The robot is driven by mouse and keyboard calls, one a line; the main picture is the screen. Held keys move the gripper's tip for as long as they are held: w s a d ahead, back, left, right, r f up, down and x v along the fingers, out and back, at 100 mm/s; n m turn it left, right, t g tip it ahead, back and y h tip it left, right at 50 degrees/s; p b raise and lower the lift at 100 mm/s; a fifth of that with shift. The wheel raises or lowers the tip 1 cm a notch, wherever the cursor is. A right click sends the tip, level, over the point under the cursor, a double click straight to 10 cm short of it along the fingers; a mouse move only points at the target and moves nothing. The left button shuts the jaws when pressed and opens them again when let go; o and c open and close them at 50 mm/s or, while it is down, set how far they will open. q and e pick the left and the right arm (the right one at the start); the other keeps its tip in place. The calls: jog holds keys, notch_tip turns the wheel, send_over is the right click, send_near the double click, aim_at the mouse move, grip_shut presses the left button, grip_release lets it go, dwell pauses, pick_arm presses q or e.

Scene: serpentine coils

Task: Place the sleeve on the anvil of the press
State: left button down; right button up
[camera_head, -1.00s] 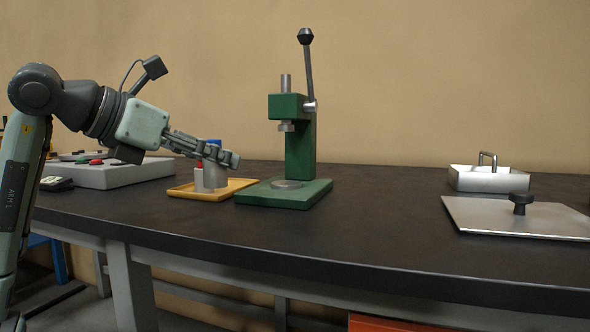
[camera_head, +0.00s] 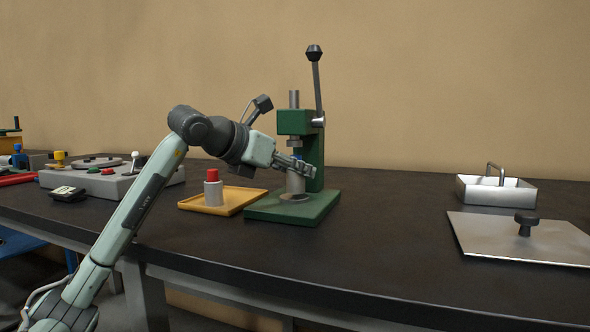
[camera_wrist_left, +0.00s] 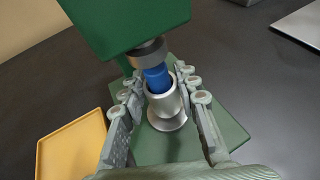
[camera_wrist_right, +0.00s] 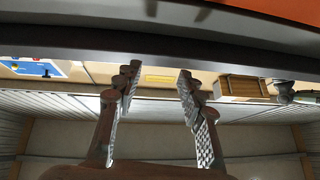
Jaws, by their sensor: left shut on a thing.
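The green arbor press (camera_head: 312,150) stands on the bench with its lever up. My left gripper (camera_head: 306,170) is shut on the grey metal sleeve (camera_head: 296,184). A blue piece (camera_wrist_left: 157,79) sits in the sleeve's top. The sleeve (camera_wrist_left: 165,105) is upright between the left fingers, under the press ram (camera_wrist_left: 147,53) and over the round anvil (camera_head: 295,198). I cannot tell whether its bottom touches the anvil. My right gripper (camera_wrist_right: 160,80) shows only in its own wrist view, with its fingers apart and nothing between them.
A yellow tray (camera_head: 240,197) left of the press holds a grey cylinder with a red top (camera_head: 213,188). A grey control box (camera_head: 105,183) is farther left. A white bin (camera_head: 495,191) and a metal plate with a knob (camera_head: 500,240) are at right. The bench between is clear.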

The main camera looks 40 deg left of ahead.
pick_arm(q)
jog(key=shift+s+f, duration=0.1)
jog(key=shift+f, duration=0.25)
pick_arm(e)
jog(key=shift+s+r, duration=0.1)
pick_arm(q)
jog(key=shift+f, duration=0.1)
jog(key=shift+a, duration=0.1)
jog(key=c, duration=1.1)
grip_release()
jog(key=shift+c, duration=0.2)
pick_arm(e)
jog(key=shift+s+d+r+t, duration=0.1)
jog(key=shift+d+r+t, duration=0.1)
jog(key=shift+t, duration=0.2)
pick_arm(q)
jog(key=shift+r, duration=0.2)
jog(key=b+v, duration=0.1)
jog(key=v, duration=1.1)
pick_arm(e)
jog(key=shift+s+d+r+t+y, duration=0.15)
jog(key=shift+s+d+r+t, duration=0.1)
jog(key=shift+s+r+t, duration=0.3)
jog(key=shift+s+d+r+t+y, duration=0.15)
jog(key=shift+s+d+r+t, duration=0.1)
jog(key=shift+s+r+t, duration=0.25)
jog(key=shift+f, duration=0.1)
